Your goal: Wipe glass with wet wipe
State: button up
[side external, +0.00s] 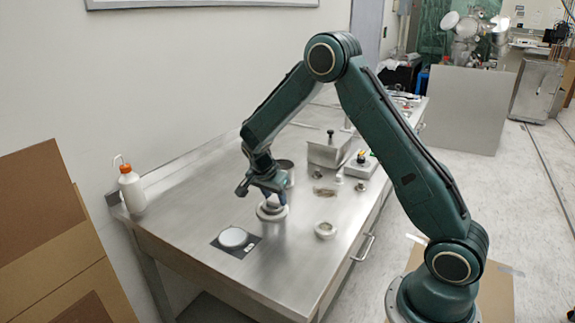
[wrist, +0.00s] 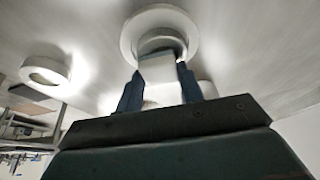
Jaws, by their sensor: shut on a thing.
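My gripper (side external: 271,197) reaches down over a round, pale flanged fitting (side external: 272,211) on the steel table. In the wrist view, the two dark blue fingers of my gripper (wrist: 158,76) are closed on a small white block-like piece, which looks like the wet wipe (wrist: 157,69). The wipe is in front of the opening of the flanged fitting (wrist: 160,22) and overlaps its rim in the picture; I cannot tell whether they touch. A pale round disc (side external: 233,237), possibly glass, lies on a dark square mat left of my gripper.
A white ring (side external: 325,230) lies right of the fitting and also shows in the wrist view (wrist: 45,71). An orange-capped wash bottle (side external: 131,190) stands at the table's left end. A steel box (side external: 329,151) and small parts stand behind. The front tabletop (side external: 285,275) is clear.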

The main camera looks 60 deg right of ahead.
jog(key=shift+d, duration=0.9)
jog(key=a, duration=0.4)
jog(key=shift+a, duration=0.15)
notch_tip(320, 180, up, 8)
